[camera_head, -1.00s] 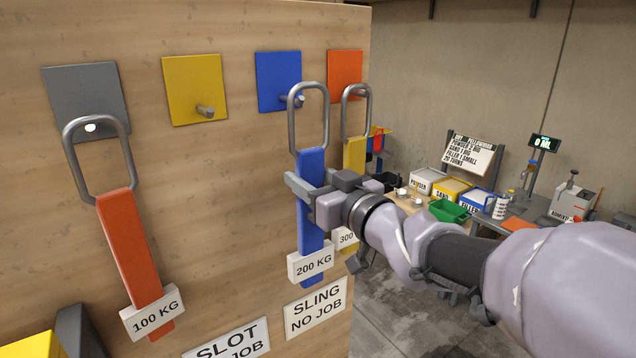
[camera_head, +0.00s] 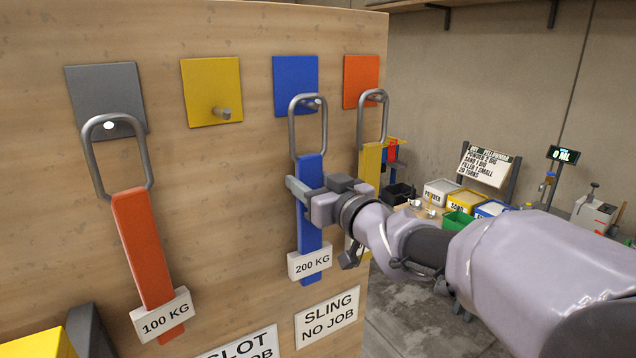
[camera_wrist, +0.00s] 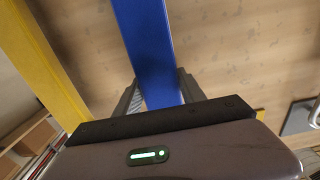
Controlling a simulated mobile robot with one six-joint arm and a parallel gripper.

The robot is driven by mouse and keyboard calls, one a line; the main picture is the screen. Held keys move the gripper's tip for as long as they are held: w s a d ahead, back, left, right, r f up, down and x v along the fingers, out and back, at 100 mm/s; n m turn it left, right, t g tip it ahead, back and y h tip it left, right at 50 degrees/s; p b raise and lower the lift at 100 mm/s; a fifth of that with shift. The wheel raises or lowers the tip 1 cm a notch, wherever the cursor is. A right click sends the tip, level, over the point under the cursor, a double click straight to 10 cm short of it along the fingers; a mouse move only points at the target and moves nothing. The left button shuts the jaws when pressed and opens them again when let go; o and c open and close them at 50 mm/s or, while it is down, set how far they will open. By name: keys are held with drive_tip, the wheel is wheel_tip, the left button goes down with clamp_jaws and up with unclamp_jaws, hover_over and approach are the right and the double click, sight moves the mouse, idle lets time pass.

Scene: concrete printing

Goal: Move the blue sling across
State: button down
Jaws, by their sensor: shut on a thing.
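The blue sling (camera_head: 309,233) hangs upright in front of the wooden board, with a metal loop at its top and a 200 KG tag near its lower end. Its loop is at the peg of the blue plate (camera_head: 296,84); I cannot tell whether it bears on the peg. My gripper (camera_head: 304,192) is shut on the sling's upper strap. In the wrist view the blue strap (camera_wrist: 151,45) runs between the two fingers (camera_wrist: 157,95). The yellow plate (camera_head: 205,90) has a bare peg.
An orange sling (camera_head: 142,250) tagged 100 KG hangs at the grey plate (camera_head: 98,84). A yellow sling (camera_head: 370,163) hangs close right of the blue one, below the orange plate (camera_head: 361,75). A bench with bins (camera_head: 440,190) stands behind at right.

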drive_tip(key=shift+r, duration=0.1)
idle(0.3)
drive_tip(key=c, duration=0.6)
unclamp_jaws()
